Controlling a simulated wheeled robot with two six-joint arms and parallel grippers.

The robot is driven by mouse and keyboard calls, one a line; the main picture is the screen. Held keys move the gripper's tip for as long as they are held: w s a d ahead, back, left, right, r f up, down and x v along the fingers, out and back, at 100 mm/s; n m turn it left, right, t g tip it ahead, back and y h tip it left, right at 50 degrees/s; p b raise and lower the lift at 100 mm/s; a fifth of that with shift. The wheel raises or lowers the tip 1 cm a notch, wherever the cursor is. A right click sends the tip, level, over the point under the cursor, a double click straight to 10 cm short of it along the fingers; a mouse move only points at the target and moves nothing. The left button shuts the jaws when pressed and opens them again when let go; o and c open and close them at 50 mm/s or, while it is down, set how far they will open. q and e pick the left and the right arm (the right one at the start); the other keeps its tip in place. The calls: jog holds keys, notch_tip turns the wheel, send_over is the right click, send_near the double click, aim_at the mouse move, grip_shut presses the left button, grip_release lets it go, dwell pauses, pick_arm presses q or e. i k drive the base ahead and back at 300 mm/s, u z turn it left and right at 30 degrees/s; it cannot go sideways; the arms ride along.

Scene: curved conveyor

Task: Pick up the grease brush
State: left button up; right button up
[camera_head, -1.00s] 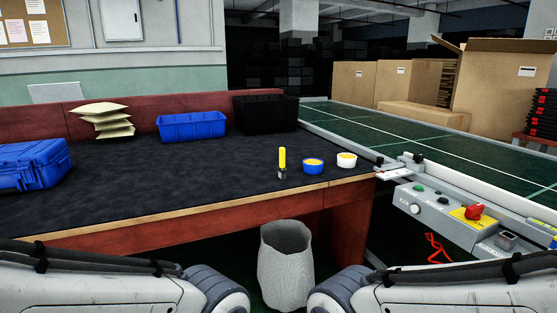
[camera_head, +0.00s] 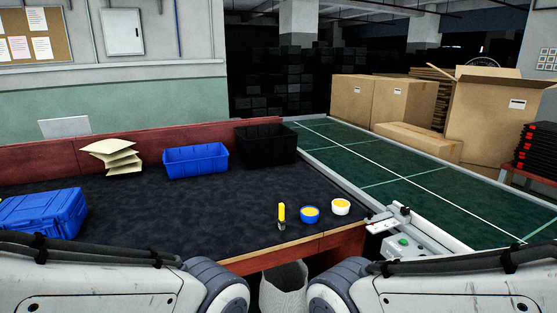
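The grease brush (camera_head: 281,213) stands upright near the front edge of the dark-topped table. It has a yellow upper part and a darker lower end. A blue cup with yellow contents (camera_head: 310,215) stands just right of it, and a white cup with yellow contents (camera_head: 341,207) stands beyond that. Only my arm links show at the lower left and lower right. Neither gripper is in view, and nothing touches the brush.
A blue bin (camera_head: 195,161), a black bin (camera_head: 265,145), stacked pale packets (camera_head: 113,157) and a blue case (camera_head: 43,213) are on the table (camera_head: 170,210). The green conveyor (camera_head: 400,180) lies to the right. A grey wastebasket (camera_head: 284,290) stands below the front edge. The table's middle is clear.

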aim_at(281, 222)
jog(key=z, duration=0.05)
jog(key=k, duration=0.6)
jog(key=z, duration=0.35)
jog(key=i, duration=1.55)
jog(key=u, duration=0.5)
